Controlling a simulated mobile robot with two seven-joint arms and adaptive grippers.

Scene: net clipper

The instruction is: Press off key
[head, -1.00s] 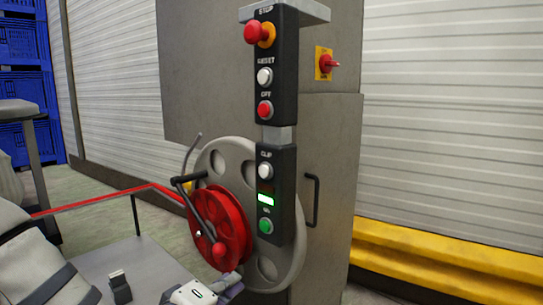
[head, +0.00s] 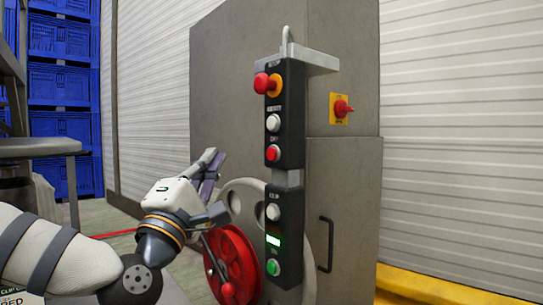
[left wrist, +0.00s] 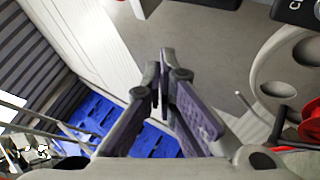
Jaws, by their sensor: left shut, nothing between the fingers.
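The control panel (head: 290,100) stands on the front of the grey machine. Its OFF key (head: 272,153) is a round red button below a white RESET button and above the CLIP section. My left gripper (head: 212,158) is left of the panel, at about the height of the OFF key in the picture, and apart from it. Its fingers are shut and empty, pointing up; they also show in the left wrist view (left wrist: 163,72). A dark corner of the panel (left wrist: 298,10) shows at the top right there. My right gripper is not in view.
A red emergency stop knob (head: 263,83) juts out above the keys. A red reel (head: 232,265) and a grey wheel (head: 240,192) are below my left gripper. A red switch (head: 342,107) is on the machine's side. Blue crates (head: 62,85) stand at the far left.

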